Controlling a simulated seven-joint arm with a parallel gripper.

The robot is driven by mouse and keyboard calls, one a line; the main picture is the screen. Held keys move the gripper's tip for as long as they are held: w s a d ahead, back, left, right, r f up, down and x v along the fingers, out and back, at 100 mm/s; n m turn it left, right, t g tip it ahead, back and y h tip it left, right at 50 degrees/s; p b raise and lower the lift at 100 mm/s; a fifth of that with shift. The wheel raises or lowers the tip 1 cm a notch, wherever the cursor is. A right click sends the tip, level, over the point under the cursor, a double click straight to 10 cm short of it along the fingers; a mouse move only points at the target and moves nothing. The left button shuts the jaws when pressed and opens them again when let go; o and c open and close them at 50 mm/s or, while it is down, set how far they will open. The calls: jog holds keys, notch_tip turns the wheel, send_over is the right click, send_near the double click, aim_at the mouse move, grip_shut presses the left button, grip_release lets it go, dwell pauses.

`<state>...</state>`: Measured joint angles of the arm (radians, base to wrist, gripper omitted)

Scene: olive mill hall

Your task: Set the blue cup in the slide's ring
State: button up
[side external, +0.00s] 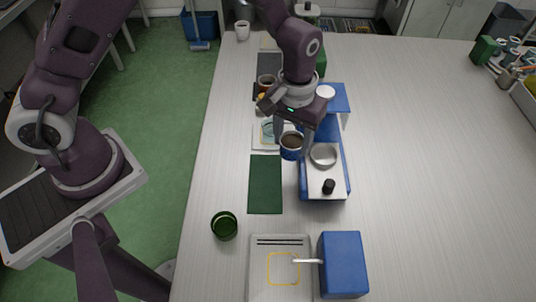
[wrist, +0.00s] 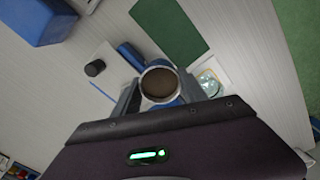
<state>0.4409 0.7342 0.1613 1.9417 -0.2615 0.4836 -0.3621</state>
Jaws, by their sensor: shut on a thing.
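The blue cup (side external: 291,153) holds something brown and is upright between the fingers of my gripper (side external: 293,140). In the wrist view the cup (wrist: 160,84) sits between both fingertips, its rim facing the camera. The slide (side external: 325,189) is a white plate on a blue base, with a black knob (side external: 328,186) at its near end. Its ring (side external: 323,154) is silvery and looks empty. The cup is left of the ring in the side view, apart from it; its exact height is unclear. In the wrist view the ring is hidden, though the knob (wrist: 95,68) shows.
A dark green mat (side external: 265,184) lies left of the slide. A green glass (side external: 224,226), a pale tray (side external: 283,240) and a blue box (side external: 343,265) stand nearer. A white cup (side external: 325,92) stands on the blue machine top behind. The table's right side is mostly clear.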

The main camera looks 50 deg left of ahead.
jog(key=shift+w+d+r, duration=0.2)
jog(key=shift+w+d, duration=1.1)
jog(key=shift+w, duration=0.3)
jog(key=shift+w+d+r, duration=0.15)
jog(key=shift+w+d, duration=1.1)
jog(key=shift+w, duration=0.3)
jog(key=shift+f, duration=0.5)
jog(key=shift+f, duration=0.65)
jog(key=shift+f, duration=0.1)
jog(key=shift+f, duration=0.35)
jog(key=o, duration=1.4)
